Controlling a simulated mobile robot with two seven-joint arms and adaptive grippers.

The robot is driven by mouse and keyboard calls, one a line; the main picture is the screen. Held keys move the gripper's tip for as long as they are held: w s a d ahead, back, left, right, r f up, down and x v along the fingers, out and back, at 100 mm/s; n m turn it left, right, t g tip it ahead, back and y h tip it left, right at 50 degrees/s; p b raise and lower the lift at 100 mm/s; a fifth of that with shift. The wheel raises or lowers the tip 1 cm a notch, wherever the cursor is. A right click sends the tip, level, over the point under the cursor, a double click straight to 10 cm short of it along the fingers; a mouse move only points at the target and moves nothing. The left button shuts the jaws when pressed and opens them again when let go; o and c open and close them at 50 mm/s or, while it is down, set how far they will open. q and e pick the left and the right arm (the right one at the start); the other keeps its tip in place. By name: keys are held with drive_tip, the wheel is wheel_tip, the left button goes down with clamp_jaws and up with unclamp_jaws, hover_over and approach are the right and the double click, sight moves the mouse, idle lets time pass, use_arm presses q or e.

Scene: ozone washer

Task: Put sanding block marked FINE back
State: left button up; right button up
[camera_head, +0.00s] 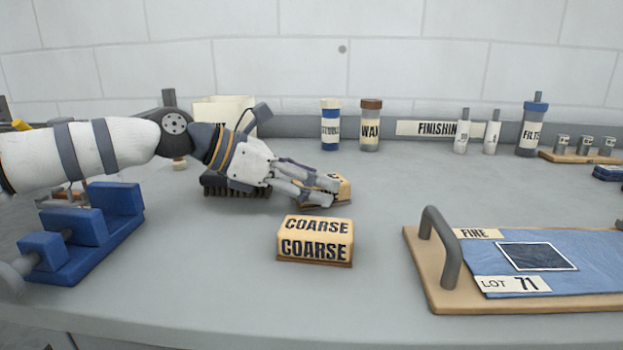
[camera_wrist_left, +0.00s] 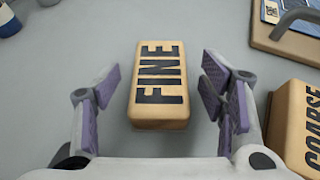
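The sanding block marked FINE (camera_wrist_left: 158,88) lies on the bench between the spread fingers of my left gripper (camera_wrist_left: 160,95). In the left wrist view there is a gap on both sides of it, so the gripper is open. In the head view my left gripper (camera_head: 318,188) covers most of the FINE block (camera_head: 344,187). The block marked COARSE (camera_head: 315,241) sits nearer the front, apart from it, and also shows at the right in the left wrist view (camera_wrist_left: 298,125). A wooden tray (camera_head: 433,283) with a grey handle and a FINE label (camera_head: 476,233) lies at the right.
A blue stepped holder (camera_head: 85,240) stands at the left. A dark brush (camera_head: 228,186) is behind my left gripper. Jars, including WAX (camera_head: 370,128), and small bottles line the back by a FINISHING sign (camera_head: 425,128). The bench front centre is clear.

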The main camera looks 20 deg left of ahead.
use_arm(q)
drive_tip(key=shift+r, duration=0.25)
drive_tip(key=v, duration=1.2)
